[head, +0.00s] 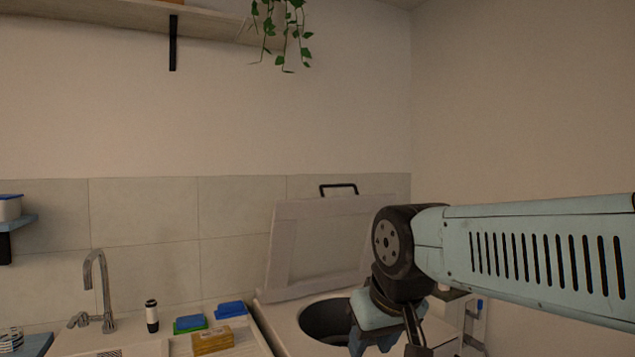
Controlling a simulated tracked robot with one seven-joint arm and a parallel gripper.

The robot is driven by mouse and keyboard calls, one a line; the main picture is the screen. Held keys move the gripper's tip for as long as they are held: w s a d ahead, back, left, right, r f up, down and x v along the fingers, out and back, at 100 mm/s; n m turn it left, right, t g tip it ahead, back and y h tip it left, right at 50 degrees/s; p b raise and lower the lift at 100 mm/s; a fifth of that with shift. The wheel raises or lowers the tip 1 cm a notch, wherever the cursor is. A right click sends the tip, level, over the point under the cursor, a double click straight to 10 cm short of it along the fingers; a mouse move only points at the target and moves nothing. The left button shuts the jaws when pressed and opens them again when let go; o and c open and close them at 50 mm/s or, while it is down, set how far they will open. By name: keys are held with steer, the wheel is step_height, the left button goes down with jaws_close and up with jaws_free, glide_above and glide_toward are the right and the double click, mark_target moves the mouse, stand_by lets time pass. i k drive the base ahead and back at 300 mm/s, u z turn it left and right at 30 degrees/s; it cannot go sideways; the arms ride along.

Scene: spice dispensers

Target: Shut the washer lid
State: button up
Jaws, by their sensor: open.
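The washer lid (312,240) is a pale flat panel standing raised at the back of the washer, leaning back toward the tiled wall. A black handle (338,187) sits on its top edge. The washer (283,316) is a pale top-loader with a round dark opening (324,318) uncovered. My gripper (385,345) points down, open, with nothing seen between its fingers. In the picture it overlaps the right part of the opening, in front of the lid. My arm hides the lid's right side, and the fingertips are partly cut off by the lower frame edge.
A counter left of the washer holds a tap (100,290), a dark-and-white bottle (151,315), blue-and-green sponges (190,323) and a yellow block (212,341). A wall shelf (130,22) with a trailing plant (284,30) hangs above. Open air lies left of my gripper.

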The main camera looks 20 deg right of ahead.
mark_target(287, 212)
steer(key=z, duration=0.15)
steer(key=i, duration=0.85)
steer(key=u, duration=0.05)
